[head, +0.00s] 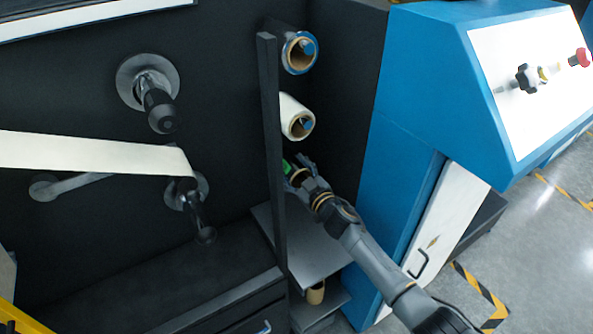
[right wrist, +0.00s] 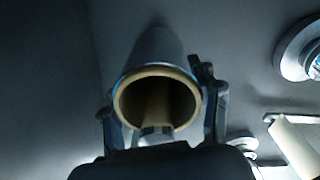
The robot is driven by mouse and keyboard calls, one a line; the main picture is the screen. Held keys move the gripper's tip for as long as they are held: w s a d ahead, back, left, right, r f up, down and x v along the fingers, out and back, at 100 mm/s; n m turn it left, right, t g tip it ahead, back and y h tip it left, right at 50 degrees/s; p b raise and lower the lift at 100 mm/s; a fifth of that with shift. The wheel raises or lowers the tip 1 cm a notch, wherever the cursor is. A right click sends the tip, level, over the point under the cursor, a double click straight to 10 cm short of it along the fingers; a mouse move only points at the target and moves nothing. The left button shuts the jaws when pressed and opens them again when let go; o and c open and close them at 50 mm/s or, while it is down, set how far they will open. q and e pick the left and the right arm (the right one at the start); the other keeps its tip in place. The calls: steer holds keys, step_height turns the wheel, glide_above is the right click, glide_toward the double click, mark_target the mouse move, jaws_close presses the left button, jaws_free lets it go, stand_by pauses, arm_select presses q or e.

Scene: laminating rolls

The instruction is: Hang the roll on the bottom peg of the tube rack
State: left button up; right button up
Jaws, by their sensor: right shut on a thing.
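The tube rack (head: 268,130) is a dark upright post against the dark panel. A blue-edged roll (head: 288,40) hangs on its top peg and a white roll (head: 288,107) below it. My right gripper (head: 297,172) is just under the white roll, beside the post. In the right wrist view my right gripper's fingers stand on both sides of a roll (right wrist: 155,52) with a brown cardboard core, and they are shut on it. A pale strip shows inside the core; I cannot tell if it is a peg. In the head view the gripper mostly hides this roll and the bottom peg.
A blue machine cabinet (head: 400,140) stands close to the right of my arm. A shelf (head: 310,248) lies below, with a small brown-ended roll (head: 316,293) under it. Dark spindles (head: 158,105) and a white web strip (head: 90,153) are at left.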

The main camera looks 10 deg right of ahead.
steer(key=shift+w+a+r, duration=0.1)
steer(key=shift+w+r, duration=0.1)
steer(key=shift+r, duration=0.25)
steer(key=shift+w+a+r, duration=0.1)
steer(key=shift+w+r, duration=0.05)
steer(key=shift+r, duration=0.3)
steer(key=o, duration=1.3)
steer(key=shift+d, duration=0.1)
steer(key=shift+s+f, duration=0.35)
steer(key=shift+f, duration=0.1)
steer(key=shift+s+d+f, duration=0.2)
steer(key=shift+s+f, duration=0.05)
steer(key=shift+s, duration=0.3)
steer(key=shift+s+d+f, duration=0.15)
steer(key=shift+s+f, duration=0.1)
steer(key=shift+s, duration=0.25)
arm_select(q)
steer(key=shift+w+f, duration=0.1)
steer(key=shift+w, duration=0.05)
arm_select(e)
steer(key=v, duration=1)
